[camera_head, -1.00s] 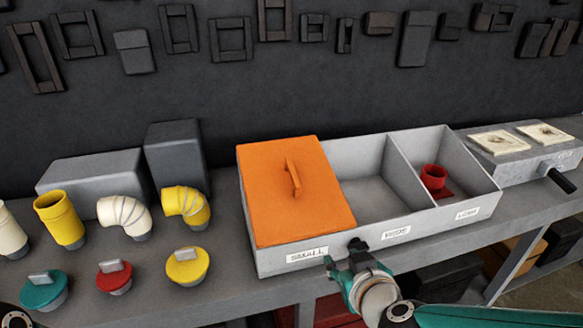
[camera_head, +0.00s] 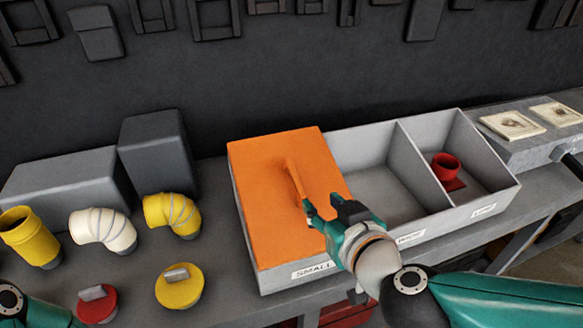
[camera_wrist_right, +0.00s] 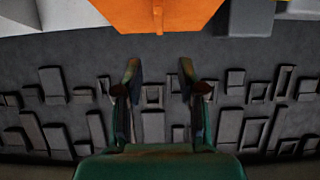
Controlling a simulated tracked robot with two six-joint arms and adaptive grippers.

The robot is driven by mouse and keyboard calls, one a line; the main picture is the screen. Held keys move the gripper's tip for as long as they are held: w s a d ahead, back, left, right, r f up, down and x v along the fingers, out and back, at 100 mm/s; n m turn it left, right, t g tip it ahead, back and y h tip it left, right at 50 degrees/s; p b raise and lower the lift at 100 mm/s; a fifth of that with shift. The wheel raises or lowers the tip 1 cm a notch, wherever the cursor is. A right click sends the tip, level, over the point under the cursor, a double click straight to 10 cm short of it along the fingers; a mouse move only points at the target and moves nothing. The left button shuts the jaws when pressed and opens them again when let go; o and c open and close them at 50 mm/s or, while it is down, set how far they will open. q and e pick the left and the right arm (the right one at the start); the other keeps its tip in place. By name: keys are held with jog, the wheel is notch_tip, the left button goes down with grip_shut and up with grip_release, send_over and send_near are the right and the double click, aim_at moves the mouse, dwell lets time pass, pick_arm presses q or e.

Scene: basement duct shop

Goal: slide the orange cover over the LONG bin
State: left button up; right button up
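The orange cover (camera_head: 262,190) lies over the left compartment, labelled SMALL, of a grey three-part bin (camera_head: 372,255). Its upright handle (camera_head: 294,181) also shows at the top of the right wrist view (camera_wrist_right: 158,17). The middle compartment (camera_head: 375,185) is uncovered and looks empty. The right compartment, whose small label (camera_head: 483,210) seems to read LONG, is uncovered and holds a red round fitting (camera_head: 446,166). My right gripper (camera_head: 327,209) is over the cover's front right part, near the handle. In the wrist view its fingers (camera_wrist_right: 158,82) are apart with nothing between them. My left gripper is out of view.
Yellow and white pipe elbows (camera_head: 102,230) stand left of the bin, with a red cap (camera_head: 97,304) and a yellow cap (camera_head: 180,287) in front. Grey blocks (camera_head: 160,150) stand behind them. A box with two pale plates (camera_head: 513,125) is at the right.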

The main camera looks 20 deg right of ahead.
jog(key=p, duration=0.3)
send_near(296, 177)
jog(key=x, duration=1)
jog(key=shift+w+f, duration=0.15)
jog(key=shift+w, duration=0.2)
jog(key=shift+c, duration=0.3)
grip_shut()
